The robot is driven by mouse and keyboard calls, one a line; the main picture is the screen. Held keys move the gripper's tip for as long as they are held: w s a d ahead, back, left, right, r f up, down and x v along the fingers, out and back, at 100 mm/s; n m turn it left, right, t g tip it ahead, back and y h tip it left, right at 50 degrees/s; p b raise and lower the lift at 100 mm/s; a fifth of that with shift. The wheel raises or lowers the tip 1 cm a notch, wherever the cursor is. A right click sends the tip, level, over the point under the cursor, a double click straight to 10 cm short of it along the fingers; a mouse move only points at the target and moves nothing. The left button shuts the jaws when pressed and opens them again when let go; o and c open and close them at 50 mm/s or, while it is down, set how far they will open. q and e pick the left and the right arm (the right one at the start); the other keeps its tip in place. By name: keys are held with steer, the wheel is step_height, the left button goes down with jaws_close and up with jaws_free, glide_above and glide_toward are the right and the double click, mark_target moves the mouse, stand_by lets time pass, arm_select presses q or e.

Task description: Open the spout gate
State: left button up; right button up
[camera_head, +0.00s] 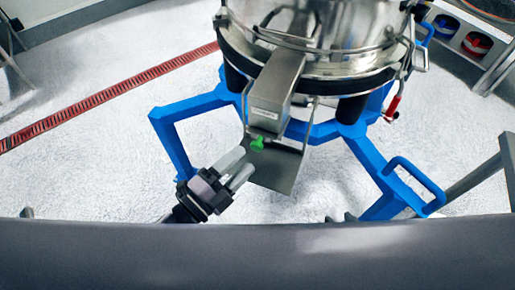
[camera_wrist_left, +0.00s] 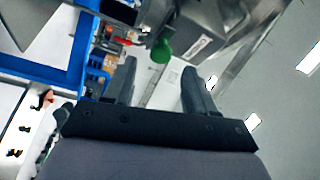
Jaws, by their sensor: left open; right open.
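The steel sifter (camera_head: 330,30) stands at the top of the head view. Its rectangular spout (camera_head: 275,90) slopes down toward me, with a label near its lower end. A small green handle (camera_head: 257,143) sits at the spout's mouth, just above a flat grey plate (camera_head: 283,170). My left gripper (camera_head: 246,160) is open just below and left of the green handle. In the left wrist view the green handle (camera_wrist_left: 162,50) shows just beyond the gap between the open fingers (camera_wrist_left: 158,70). I cannot tell whether a finger touches it. My right gripper is not in view.
A blue frame (camera_head: 180,108) carries the sifter, with a looped blue handle (camera_head: 415,185) on the right. A red-handled clamp (camera_head: 393,106) hangs at the sifter's right side. A red floor grate (camera_head: 110,95) crosses the left. The pale floor left of the frame is clear.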

mark_target(255, 149)
arm_select(q)
steer(key=x, duration=0.6)
steer(key=shift+w+d, duration=0.15)
steer(key=shift+w, duration=0.05)
